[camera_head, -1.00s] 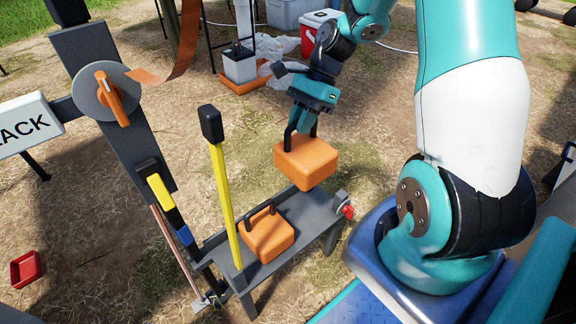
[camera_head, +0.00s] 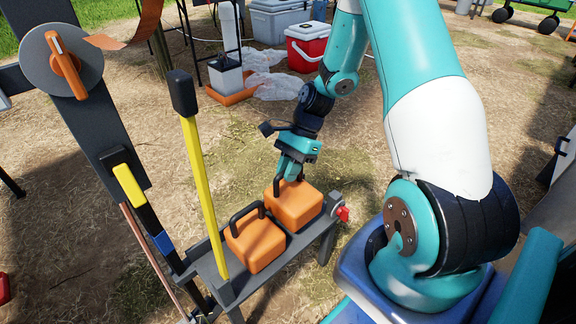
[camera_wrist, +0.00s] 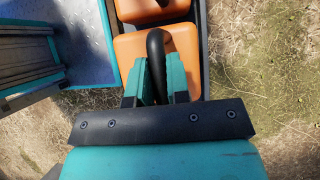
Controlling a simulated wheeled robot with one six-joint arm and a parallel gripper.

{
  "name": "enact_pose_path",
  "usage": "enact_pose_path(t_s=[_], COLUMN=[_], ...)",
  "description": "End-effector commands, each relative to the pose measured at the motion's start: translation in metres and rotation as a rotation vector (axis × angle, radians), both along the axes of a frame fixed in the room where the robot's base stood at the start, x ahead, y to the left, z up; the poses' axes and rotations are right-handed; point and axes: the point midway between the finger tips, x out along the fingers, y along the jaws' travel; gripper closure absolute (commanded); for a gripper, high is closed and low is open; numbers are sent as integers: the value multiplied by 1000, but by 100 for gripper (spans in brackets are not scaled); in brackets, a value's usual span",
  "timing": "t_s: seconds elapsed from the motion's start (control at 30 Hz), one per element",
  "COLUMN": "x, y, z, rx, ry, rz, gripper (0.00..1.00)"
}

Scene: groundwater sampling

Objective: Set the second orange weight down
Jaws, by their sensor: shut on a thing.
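The second orange weight (camera_head: 297,207) is a rounded block with a black handle. It is at the right part of the grey bench (camera_head: 262,279), level with the first orange weight (camera_head: 257,243), and looks to be resting on the bench. The two weights are side by side, close together. My gripper (camera_head: 288,178) is above the second weight, shut on its handle. In the wrist view the fingers (camera_wrist: 158,82) hold the black handle (camera_wrist: 156,48), with the held weight (camera_wrist: 128,50) below and the other weight (camera_wrist: 150,10) beyond it. The weight's underside is hidden.
A yellow lever with a black grip (camera_head: 193,150) rises at the bench's left end. A red knob (camera_head: 343,214) is at its right end. A red cooler (camera_head: 307,47) and an orange tray (camera_head: 232,92) stand behind on open ground.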

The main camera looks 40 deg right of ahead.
Motion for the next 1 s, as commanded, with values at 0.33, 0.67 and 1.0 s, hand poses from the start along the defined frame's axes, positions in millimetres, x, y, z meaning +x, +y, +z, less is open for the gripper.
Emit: enact_pose_path(t_s=[0.33,0.67,1.0], x=[0,0,0], y=[0,0,-4], z=[-40,-40,-32], rx=[1,-1,-1], ry=[0,2,1], rz=[0,-1,-2], gripper=[100,58,58])
